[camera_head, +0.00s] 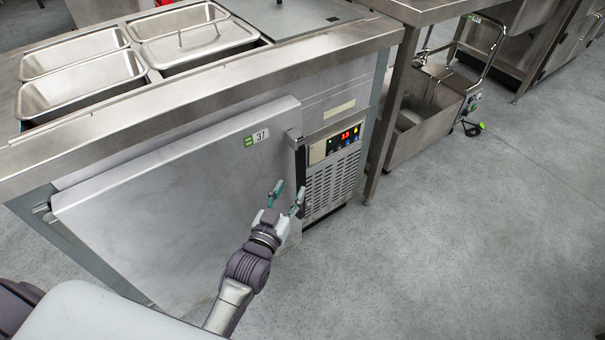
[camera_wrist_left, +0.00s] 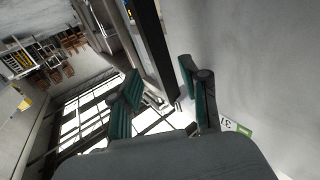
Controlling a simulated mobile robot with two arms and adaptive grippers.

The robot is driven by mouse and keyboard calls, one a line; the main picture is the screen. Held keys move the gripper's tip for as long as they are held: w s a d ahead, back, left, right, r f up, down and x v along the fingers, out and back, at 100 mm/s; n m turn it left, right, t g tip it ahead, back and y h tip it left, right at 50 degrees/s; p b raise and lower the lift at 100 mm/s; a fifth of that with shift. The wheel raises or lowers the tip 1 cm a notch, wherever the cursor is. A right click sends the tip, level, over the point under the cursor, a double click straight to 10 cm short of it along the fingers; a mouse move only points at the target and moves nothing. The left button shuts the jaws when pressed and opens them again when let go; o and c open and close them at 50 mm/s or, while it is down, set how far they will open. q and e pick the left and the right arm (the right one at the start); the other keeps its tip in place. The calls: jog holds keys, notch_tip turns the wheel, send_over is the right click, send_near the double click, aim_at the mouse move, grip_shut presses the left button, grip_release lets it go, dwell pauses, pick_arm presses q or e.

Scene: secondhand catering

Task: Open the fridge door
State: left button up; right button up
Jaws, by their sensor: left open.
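The fridge door (camera_head: 150,205) is a large flat grey panel on the front of a steel counter, with a green and white label marked 37 near its upper right corner. It stands proud of the cabinet front; I cannot tell if it is slightly ajar. My left gripper (camera_head: 287,196) is open and empty at the door's right edge, below the label. In the left wrist view, the open green fingers (camera_wrist_left: 160,75) are near the grey door face (camera_wrist_left: 260,60) and a dark upright strip (camera_wrist_left: 150,45). Contact is unclear. My right gripper is not in view.
A control panel (camera_head: 335,142) with a red display and a vent grille (camera_head: 332,182) sits right of the door. Steel pans (camera_head: 80,82) are set in the counter top. A steel cart (camera_head: 425,120) stands under the neighbouring table. The floor (camera_head: 480,250) at right is clear.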

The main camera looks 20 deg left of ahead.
aim_at(299, 175)
pick_arm(q)
jog(key=w, duration=0.5)
jog(key=w+b, duration=0.1)
jog(key=w, duration=0.1)
jog(key=shift+w+d, duration=0.25)
jog(key=shift+d, duration=0.05)
grip_shut()
